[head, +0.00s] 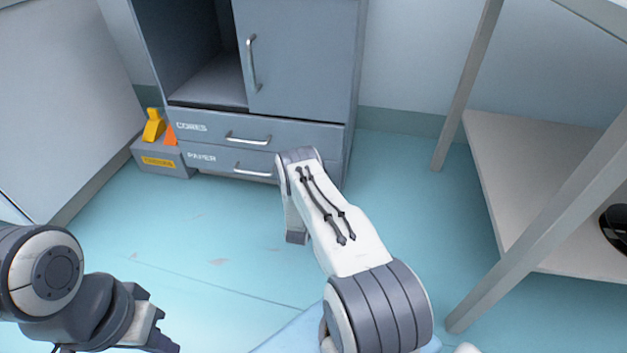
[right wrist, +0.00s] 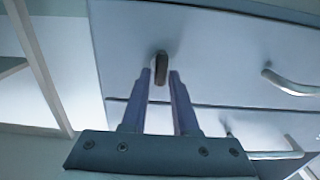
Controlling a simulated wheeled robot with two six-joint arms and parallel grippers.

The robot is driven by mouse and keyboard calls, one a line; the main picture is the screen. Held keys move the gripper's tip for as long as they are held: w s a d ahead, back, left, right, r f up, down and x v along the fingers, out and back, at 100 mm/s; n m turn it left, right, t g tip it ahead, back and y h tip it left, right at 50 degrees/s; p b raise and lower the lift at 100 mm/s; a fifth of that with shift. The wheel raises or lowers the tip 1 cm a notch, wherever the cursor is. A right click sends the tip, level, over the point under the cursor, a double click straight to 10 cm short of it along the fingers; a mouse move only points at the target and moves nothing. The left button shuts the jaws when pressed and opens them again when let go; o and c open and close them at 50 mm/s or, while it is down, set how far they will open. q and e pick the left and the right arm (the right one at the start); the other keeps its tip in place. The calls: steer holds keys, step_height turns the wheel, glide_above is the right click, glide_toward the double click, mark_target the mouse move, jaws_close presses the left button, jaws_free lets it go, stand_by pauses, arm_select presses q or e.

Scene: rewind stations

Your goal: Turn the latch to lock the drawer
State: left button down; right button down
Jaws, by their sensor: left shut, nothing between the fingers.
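The latch (right wrist: 160,68) is a small dark knob on the pale drawer front in the right wrist view. It stands between the fingertips of my right gripper (right wrist: 163,76). The fingers are apart, with little room beside the latch, and I cannot tell whether they touch it. In the head view my right arm hides the latch and its gripper. The upper drawer, marked CORES (head: 215,130), and the lower drawer, marked PAPER (head: 225,161), both look closed. My left gripper (head: 165,338) is shut and empty at the lower left, away from the drawers.
A grey cabinet with an open bay (head: 208,82) and a door (head: 305,60) stands above the drawers. A grey box (head: 180,170) with yellow and orange pieces is left of them. A table with a lower shelf (head: 525,180) stands at right. Blue floor lies clear in front.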

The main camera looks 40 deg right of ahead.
steer(key=shift+a+n, duration=0.1)
steer(key=shift+n, duration=0.4)
steer(key=n, duration=0.5)
steer(key=f+n, duration=0.1)
steer(key=n, duration=1)
steer(key=shift+w+a+f+n+p, duration=0.2)
steer(key=shift+w+a+n+p, duration=0.1)
steer(key=shift+w+n+p, duration=0.1)
stand_by(0.3)
steer(key=c, duration=0.8)
jaws_free()
steer(key=shift+c, duration=0.2)
steer(key=shift+r, duration=0.1)
